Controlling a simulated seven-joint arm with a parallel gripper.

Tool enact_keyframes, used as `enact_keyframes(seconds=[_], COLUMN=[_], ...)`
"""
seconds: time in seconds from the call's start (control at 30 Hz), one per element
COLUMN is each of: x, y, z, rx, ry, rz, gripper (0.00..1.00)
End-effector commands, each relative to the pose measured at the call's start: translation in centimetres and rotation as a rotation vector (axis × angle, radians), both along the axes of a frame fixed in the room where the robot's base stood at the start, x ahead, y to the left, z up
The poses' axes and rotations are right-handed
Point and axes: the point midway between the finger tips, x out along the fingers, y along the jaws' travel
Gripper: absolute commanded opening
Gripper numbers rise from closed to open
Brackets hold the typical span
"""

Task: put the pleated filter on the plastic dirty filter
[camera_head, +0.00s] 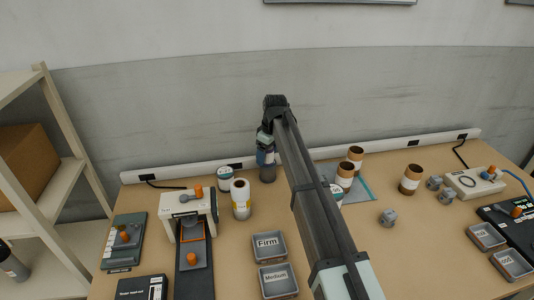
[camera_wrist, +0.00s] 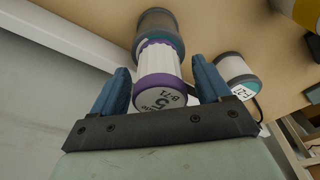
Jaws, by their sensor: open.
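The pleated filter (camera_wrist: 158,78), white and ribbed with a purple end marked 5 and B-71, sits between my gripper's blue fingers in the wrist view. My gripper (camera_wrist: 162,85) is open, with a finger on either side of it. The plastic dirty filter (camera_wrist: 158,24), a grey cylinder, is directly beyond it, end to end and apparently in line. In the head view my gripper (camera_head: 266,155) is near the wall, above the grey dirty filter (camera_head: 267,174), which stands on the table. The contact face between the two filters is not clearly visible.
A white roll with dark bands (camera_wrist: 236,72) stands close beside the stack; it also shows in the head view (camera_head: 225,180). Brown rolls (camera_head: 410,180) are at right. Labelled trays (camera_head: 283,291) lie in front. A wall strip (camera_head: 190,171) runs behind.

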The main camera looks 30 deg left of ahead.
Motion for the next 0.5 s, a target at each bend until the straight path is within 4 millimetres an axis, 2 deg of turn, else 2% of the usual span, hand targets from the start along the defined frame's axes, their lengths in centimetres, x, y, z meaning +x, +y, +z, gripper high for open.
enact_keyframes(seconds=[0.13, 0.23, 0.5], x=[0.0, 0.0, 0.0], y=[0.0, -0.1, -0.9], z=[0.5, 1.6, 6.4], rx=[0.000, 0.001, 0.000], ry=[0.000, -0.001, -0.001], rz=[0.000, 0.000, 0.000], gripper=[0.77, 0.77, 0.77])
